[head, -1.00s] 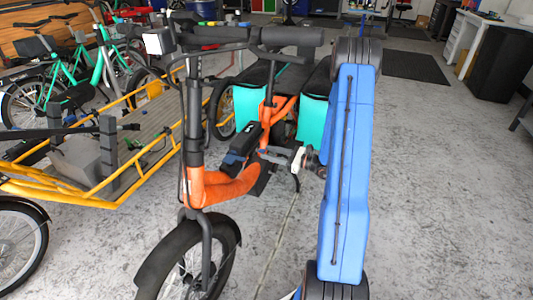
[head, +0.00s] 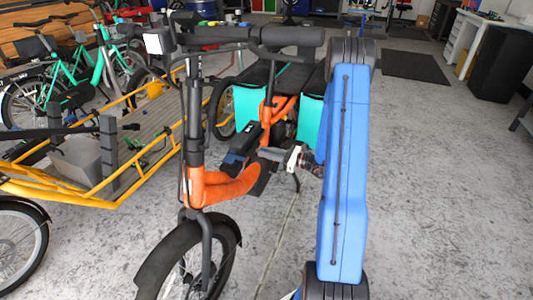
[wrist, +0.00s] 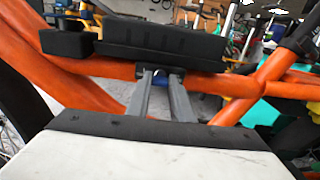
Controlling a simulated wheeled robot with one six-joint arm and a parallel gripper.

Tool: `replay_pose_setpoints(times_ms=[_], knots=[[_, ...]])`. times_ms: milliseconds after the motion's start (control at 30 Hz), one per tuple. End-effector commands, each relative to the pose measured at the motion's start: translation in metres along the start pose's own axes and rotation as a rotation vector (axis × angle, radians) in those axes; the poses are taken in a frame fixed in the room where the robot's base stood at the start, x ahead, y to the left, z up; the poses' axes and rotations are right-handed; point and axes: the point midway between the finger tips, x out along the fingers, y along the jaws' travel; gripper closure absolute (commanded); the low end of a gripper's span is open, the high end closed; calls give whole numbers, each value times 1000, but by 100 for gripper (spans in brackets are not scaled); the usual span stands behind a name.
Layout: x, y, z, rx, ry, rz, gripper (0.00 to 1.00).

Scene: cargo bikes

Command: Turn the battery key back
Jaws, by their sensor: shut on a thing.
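The orange cargo bike (head: 232,188) stands in the middle of the head view. Its black battery (head: 237,146) sits on the frame, and in the wrist view the battery (wrist: 150,38) lies along the orange tube. My gripper (head: 262,153) reaches in from the right to the battery's side. In the wrist view its two grey fingers (wrist: 163,72) are close together, with their tips at the battery's lower edge. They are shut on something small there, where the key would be. The key itself is hidden by the fingertips, so its angle cannot be told.
A yellow cargo bike (head: 112,200) stands to the left, with green bikes (head: 108,62) behind it. Teal bags (head: 310,118) hang on the orange bike's rear. The concrete floor to the right is mostly clear.

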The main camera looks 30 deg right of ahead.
Motion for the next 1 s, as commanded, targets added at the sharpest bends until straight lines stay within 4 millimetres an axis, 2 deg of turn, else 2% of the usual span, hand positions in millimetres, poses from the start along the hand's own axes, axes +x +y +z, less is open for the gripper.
replay_pose_setpoints(times_ms=[367, 1000], knots=[[0, 0, 0, -208, 0, 0, 100], [0, 1, 0, -813, 0, 0, 100]])
